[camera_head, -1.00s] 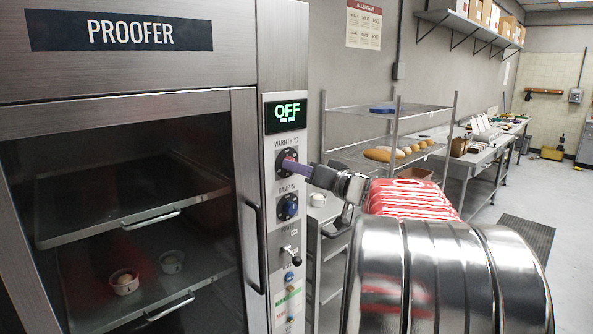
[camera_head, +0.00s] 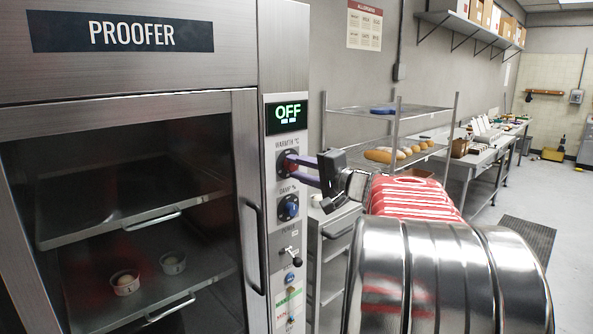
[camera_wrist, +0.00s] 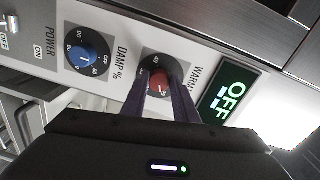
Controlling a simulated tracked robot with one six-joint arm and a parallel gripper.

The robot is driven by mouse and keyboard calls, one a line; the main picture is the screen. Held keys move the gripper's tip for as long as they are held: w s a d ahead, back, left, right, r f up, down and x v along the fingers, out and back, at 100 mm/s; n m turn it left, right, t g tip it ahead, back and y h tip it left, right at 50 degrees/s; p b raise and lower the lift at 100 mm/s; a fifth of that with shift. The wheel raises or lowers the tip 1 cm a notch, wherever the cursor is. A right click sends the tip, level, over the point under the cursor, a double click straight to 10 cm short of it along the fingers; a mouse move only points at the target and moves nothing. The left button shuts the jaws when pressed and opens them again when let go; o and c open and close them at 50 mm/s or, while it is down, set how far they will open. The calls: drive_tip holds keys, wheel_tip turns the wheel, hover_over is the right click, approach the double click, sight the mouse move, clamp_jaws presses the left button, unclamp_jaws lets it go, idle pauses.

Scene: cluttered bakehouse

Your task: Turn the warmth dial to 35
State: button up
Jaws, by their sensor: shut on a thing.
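The warmth dial (camera_head: 286,163) is a black dial with a red knob, below the display on the proofer's control panel. In the wrist view the red knob (camera_wrist: 160,86) sits between the tips of my gripper's two purple fingers. My gripper (camera_head: 292,158) is shut on the knob, and its fingers hide part of the dial's scale. The display (camera_head: 286,113) reads OFF in green; it also shows at the right in the wrist view (camera_wrist: 228,97). The dial's exact setting cannot be read.
The blue damp dial (camera_head: 288,207) is just below the warmth dial, with a small lever (camera_head: 289,251) under it. The proofer door handle (camera_head: 252,245) stands out to the left. A wire rack (camera_head: 398,140) with loaves is behind my arm.

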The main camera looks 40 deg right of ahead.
drive_tip(key=m, duration=0.5)
drive_tip(key=shift+d, duration=0.2)
drive_tip(key=m, duration=0.6)
drive_tip(key=shift+d+m+y, duration=0.1)
drive_tip(key=shift+m+y, duration=0.2)
drive_tip(key=m, duration=0.5)
drive_tip(key=shift+d+f, duration=0.1)
drive_tip(key=shift+f, duration=0.05)
drive_tip(key=m, duration=0.5)
drive_tip(key=shift+f+m, duration=0.1)
drive_tip(key=shift+m, duration=0.3)
drive_tip(key=o, duration=0.7)
drive_tip(key=shift+c, duration=0.2)
drive_tip(key=o, duration=0.4)
drive_tip(key=shift+r, duration=0.2)
